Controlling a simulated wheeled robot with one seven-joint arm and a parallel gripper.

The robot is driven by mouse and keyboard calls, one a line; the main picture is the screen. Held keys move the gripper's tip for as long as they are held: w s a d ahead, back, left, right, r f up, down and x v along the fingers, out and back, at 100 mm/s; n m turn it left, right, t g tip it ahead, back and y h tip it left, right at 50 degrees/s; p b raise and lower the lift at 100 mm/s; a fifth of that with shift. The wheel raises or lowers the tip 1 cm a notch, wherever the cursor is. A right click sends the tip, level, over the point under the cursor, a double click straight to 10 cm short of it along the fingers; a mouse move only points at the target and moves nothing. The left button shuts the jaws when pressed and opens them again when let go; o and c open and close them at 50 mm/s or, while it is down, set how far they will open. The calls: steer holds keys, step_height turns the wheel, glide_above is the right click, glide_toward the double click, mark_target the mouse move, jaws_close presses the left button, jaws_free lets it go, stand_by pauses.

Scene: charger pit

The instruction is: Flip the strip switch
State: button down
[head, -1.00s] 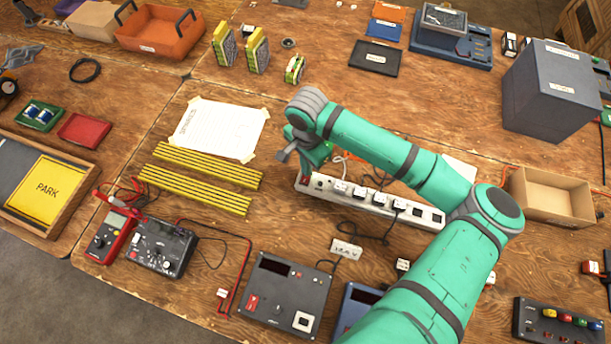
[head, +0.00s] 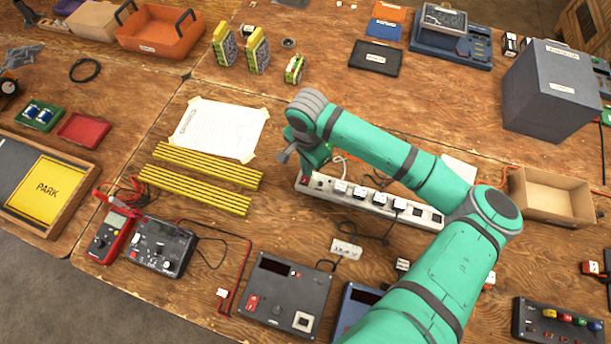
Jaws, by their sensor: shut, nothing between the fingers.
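The white power strip (head: 378,203) lies slanted across the middle of the table in the head view, with several plugs in its sockets. The red strip switch (head: 303,180) is at its left end and shows only in part; I cannot tell which way it is set. My gripper (head: 306,169) points down at that left end, at or just above the switch. It is shut and empty. My wrist hides much of the fingertips, so I cannot tell whether they touch the switch.
Yellow strips (head: 200,178) and a taped white sheet (head: 221,129) lie left of the power strip. A multimeter (head: 114,232) and dark control boxes (head: 287,291) stand in front. An open cardboard box (head: 553,196) and a grey box (head: 553,92) are at right. Cables run around the strip.

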steer(key=shift+f, duration=0.5)
stand_by(0.3)
step_height(320, 180, up, 7)
stand_by(1.0)
stand_by(0.5)
